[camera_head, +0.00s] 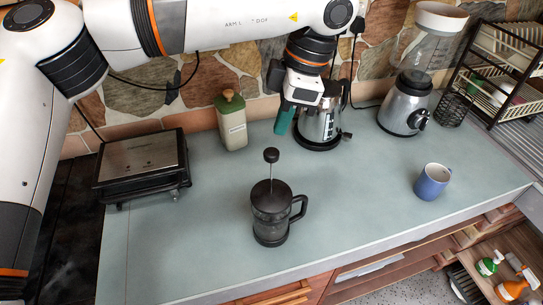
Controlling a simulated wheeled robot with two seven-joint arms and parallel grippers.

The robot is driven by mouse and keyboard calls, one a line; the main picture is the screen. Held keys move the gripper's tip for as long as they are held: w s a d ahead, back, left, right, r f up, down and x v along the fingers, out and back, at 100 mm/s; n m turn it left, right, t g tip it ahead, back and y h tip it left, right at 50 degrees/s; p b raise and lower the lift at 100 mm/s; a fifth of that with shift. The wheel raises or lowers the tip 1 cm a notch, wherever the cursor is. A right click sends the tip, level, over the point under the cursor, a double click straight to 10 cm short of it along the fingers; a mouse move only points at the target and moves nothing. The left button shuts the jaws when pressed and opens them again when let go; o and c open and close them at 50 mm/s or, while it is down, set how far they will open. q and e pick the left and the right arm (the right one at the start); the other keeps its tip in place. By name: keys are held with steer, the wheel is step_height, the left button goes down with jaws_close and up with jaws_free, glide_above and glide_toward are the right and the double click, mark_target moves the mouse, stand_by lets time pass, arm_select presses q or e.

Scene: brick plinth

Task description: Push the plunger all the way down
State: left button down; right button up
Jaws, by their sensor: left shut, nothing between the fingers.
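A dark French press (271,213) stands upright on the counter near the middle of the camera_head view, its handle to the right. Its plunger (271,156) is up, with a thin rod and black knob well above the lid. My left gripper (283,121) hangs above the counter behind and slightly right of the knob, apart from it. Its fingers are shut and empty. My right gripper is not in view.
A metal kettle (320,122) stands right behind my left gripper. A green canister (231,120), a grill (143,165), a blender (407,100) and a blue mug (432,182) stand around. The counter (350,205) beside the press is clear.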

mark_target(272, 151)
arm_select(q)
steer(key=shift+b+x, duration=1.3)
steer(key=shift+x, duration=1.3)
steer(key=b+x, duration=0.2)
steer(key=x, duration=0.1)
steer(key=d+b+x, duration=0.1)
steer(key=b+x, duration=0.2)
steer(key=d+b+x, duration=0.1)
steer(key=b+x, duration=0.1)
steer(key=x, duration=0.1)
steer(key=shift+f+b, duration=0.3)
steer(key=shift+f, duration=0.15)
steer(key=shift+d+r, duration=0.1)
steer(key=d, duration=0.1)
steer(key=d+r+p, duration=0.1)
steer(key=shift+w+d, duration=0.1)
steer(key=shift+d, duration=0.45)
